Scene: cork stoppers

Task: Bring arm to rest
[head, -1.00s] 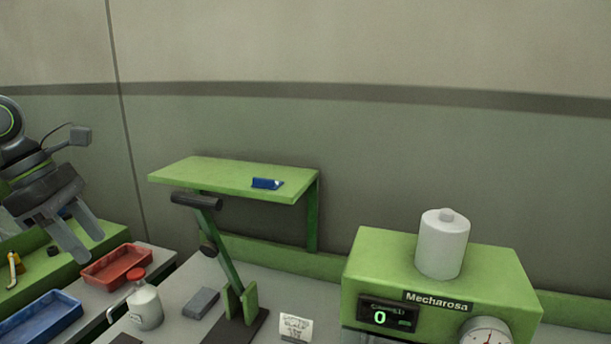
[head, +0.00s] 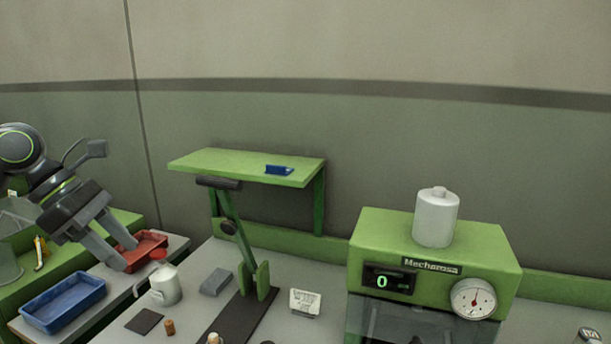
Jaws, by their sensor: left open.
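My left gripper (head: 127,257) comes in from the left with its two grey fingers apart and nothing between them. It hangs pointing down and right, and its fingertips overlap the red tray (head: 152,239) in the picture; I cannot tell the height between them. A cork stopper (head: 169,327) stands on the grey bench at the bottom, beside a dark square pad (head: 144,320). A pale-topped object (head: 215,338) is cut by the lower edge. My right gripper is not in view.
A blue tray (head: 62,302) and a white jug (head: 166,287) stand near the gripper. A green lever press (head: 240,240), a grey block (head: 215,282) and a small card (head: 304,302) are mid-bench.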

